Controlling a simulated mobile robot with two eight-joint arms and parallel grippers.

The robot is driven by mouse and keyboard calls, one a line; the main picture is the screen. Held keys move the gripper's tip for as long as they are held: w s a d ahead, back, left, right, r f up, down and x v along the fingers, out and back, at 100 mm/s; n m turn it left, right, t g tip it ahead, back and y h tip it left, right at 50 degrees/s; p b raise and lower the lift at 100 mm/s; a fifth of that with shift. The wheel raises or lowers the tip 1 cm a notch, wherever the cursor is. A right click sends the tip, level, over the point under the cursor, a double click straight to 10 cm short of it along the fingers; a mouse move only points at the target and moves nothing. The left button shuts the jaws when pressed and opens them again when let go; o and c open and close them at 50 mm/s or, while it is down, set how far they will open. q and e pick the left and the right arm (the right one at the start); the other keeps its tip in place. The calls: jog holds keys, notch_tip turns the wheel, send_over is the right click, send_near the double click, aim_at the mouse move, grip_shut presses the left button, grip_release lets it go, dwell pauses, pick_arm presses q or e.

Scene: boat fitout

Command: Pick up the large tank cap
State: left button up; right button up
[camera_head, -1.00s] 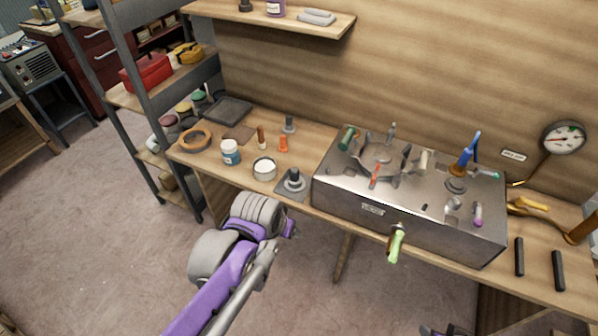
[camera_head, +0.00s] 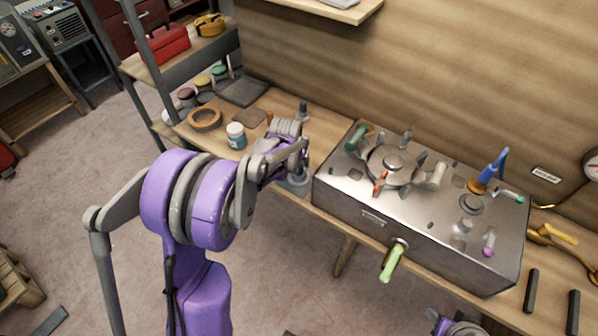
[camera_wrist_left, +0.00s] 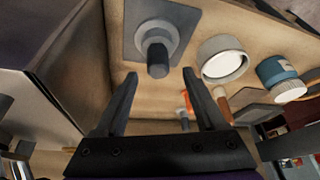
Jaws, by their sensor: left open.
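A grey round cap with a dark upright knob, which looks like the large tank cap (camera_wrist_left: 157,52), sits on a square grey pad (camera_wrist_left: 133,18) on the bench. In the head view the cap (camera_head: 297,182) is partly hidden behind my left gripper (camera_head: 301,160), left of the metal tank (camera_head: 345,200). In the left wrist view my left gripper (camera_wrist_left: 160,76) is open and empty. Its fingertips point at the cap, with the knob lined up between them. I cannot tell whether they touch it. Part of my right arm shows at the bottom of the head view; its jaws are unclear.
A white round container (camera_wrist_left: 224,60) and a blue jar (camera_wrist_left: 280,76) stand close beside the cap. An orange item (camera_wrist_left: 186,102) lies near the right finger. The tank top carries several handles and fittings, and a green-handled valve (camera_head: 391,262) sticks out of its front.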

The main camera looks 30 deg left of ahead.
aim_at(298, 165)
pick_arm(q)
jog(key=shift+x, duration=3.1)
jog(key=shift+s+d, duration=0.1)
jog(key=shift+d, duration=0.05)
jog(key=c, duration=1.1)
jog(key=shift+c, duration=0.2)
notch_tip(298, 165, up, 10)
jog(key=shift+p, duration=0.3)
